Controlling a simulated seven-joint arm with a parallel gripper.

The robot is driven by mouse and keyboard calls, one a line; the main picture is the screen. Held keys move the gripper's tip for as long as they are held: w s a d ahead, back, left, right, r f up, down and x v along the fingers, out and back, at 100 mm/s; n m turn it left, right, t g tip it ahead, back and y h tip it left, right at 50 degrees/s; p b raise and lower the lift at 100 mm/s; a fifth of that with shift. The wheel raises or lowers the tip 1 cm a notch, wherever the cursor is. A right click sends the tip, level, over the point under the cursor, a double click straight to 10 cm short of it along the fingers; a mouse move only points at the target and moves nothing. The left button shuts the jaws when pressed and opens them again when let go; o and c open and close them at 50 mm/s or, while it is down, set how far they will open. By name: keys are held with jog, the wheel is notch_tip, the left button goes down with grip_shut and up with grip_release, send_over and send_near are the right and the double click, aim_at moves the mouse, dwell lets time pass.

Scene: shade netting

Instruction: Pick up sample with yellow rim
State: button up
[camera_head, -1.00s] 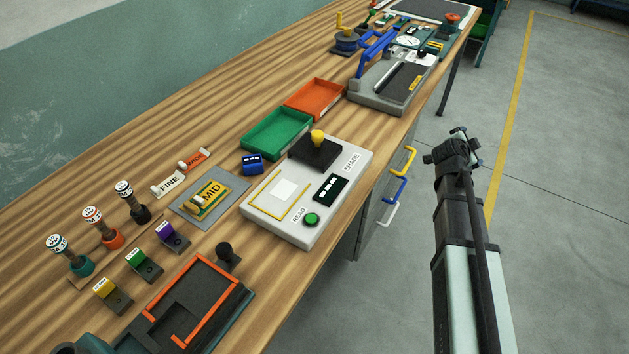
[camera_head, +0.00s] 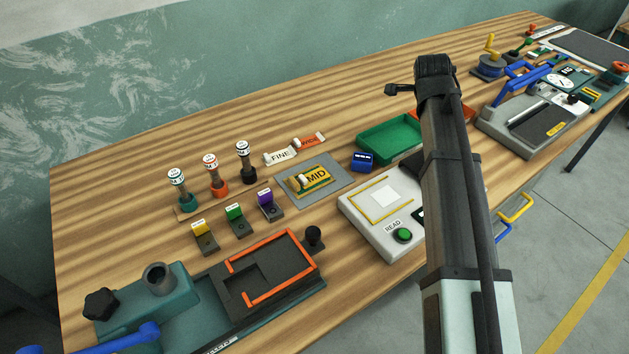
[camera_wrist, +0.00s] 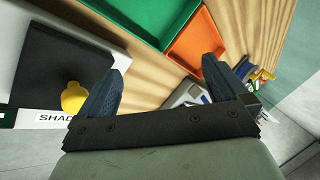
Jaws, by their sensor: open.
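A flat yellow-rimmed sample labelled MID (camera_head: 314,180) lies on a grey mat (camera_head: 338,167) near the middle of the table, with a small pale knob at its left end. A white FINE piece (camera_head: 280,156) and an orange piece (camera_head: 312,141) lie behind it. My gripper (camera_head: 402,90) is up and to the right of the sample, over the table's right part. In the wrist view my gripper (camera_wrist: 164,66) has its two blue-grey fingers wide apart with nothing between them. The sample is not in the wrist view.
A reader box with a green button (camera_head: 403,235) stands right of the sample, partly hidden by my arm. A green tray (camera_head: 392,139) and a blue block (camera_head: 363,161) are near. Upright handled tools (camera_head: 214,178) and an orange-framed fixture (camera_head: 270,270) stand left.

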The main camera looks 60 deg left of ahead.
jog(key=s+a+n+g, duration=0.1)
jog(key=s+a+n, duration=0.15)
jog(key=s, duration=0.45)
jog(key=s+a+n+g, duration=0.15)
jog(key=s+a, duration=0.25)
jog(key=s, duration=0.4)
jog(key=n+g+h, duration=0.3)
jog(key=n, duration=0.1)
send_over(307, 173)
jog(key=s+d, duration=0.2)
jog(key=d, duration=0.1)
jog(key=f, duration=0.6)
jog(key=shift+w+a+f, duration=0.15)
jog(key=shift+w+a, duration=0.05)
jog(key=shift+w, duration=0.05)
jog(key=shift+a+f, duration=0.2)
jog(key=shift+f, duration=2.8)
jog(key=c, duration=0.8)
jog(key=shift+r, duration=0.15)
jog(key=shift+c, duration=0.2)
